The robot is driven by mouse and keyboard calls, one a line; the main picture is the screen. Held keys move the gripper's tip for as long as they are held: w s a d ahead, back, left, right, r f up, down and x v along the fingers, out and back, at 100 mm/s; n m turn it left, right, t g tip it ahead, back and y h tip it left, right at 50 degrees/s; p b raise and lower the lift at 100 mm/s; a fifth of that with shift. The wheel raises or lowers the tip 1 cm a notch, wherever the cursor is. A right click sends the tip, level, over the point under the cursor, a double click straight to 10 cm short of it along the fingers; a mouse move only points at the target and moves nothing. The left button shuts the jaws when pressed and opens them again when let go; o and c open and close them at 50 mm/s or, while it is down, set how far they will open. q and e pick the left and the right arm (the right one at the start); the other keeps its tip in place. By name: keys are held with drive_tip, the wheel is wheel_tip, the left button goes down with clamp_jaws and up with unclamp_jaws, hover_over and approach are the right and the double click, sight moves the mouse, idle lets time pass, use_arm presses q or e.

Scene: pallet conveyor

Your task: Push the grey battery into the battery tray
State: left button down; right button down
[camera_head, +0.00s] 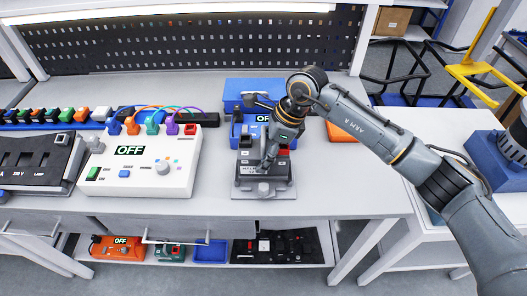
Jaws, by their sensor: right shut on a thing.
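My right gripper (268,158) reaches down from the upper right over a dark grey device in the middle of the workbench. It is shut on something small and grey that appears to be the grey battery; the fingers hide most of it. The dark grey battery tray (279,184) lies under and around the fingertips, with a light knob (263,188) at its front. I cannot tell how far the battery sits in the tray. A blue unit (237,130) with an "OFF" display stands just behind. My left gripper is not in view.
A white box (125,180) with an "OFF" display and coloured plugs stands to the left. A black panel (38,160) is at the far left. An orange piece (341,131) lies behind my right arm. The bench (345,185) is clear to the right of the tray.

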drive_tip(key=shift+f+b, duration=1.6)
drive_tip(key=shift+b, duration=0.15)
drive_tip(key=shift+w, duration=0.1)
drive_tip(key=shift+c, duration=1.2)
unclamp_jaws()
drive_tip(key=shift+f, duration=0.15)
drive_tip(key=shift+s+f, duration=0.2)
drive_tip(key=v, duration=1.2)
drive_tip(key=shift+r, duration=0.3)
drive_tip(key=shift+f, duration=0.1)
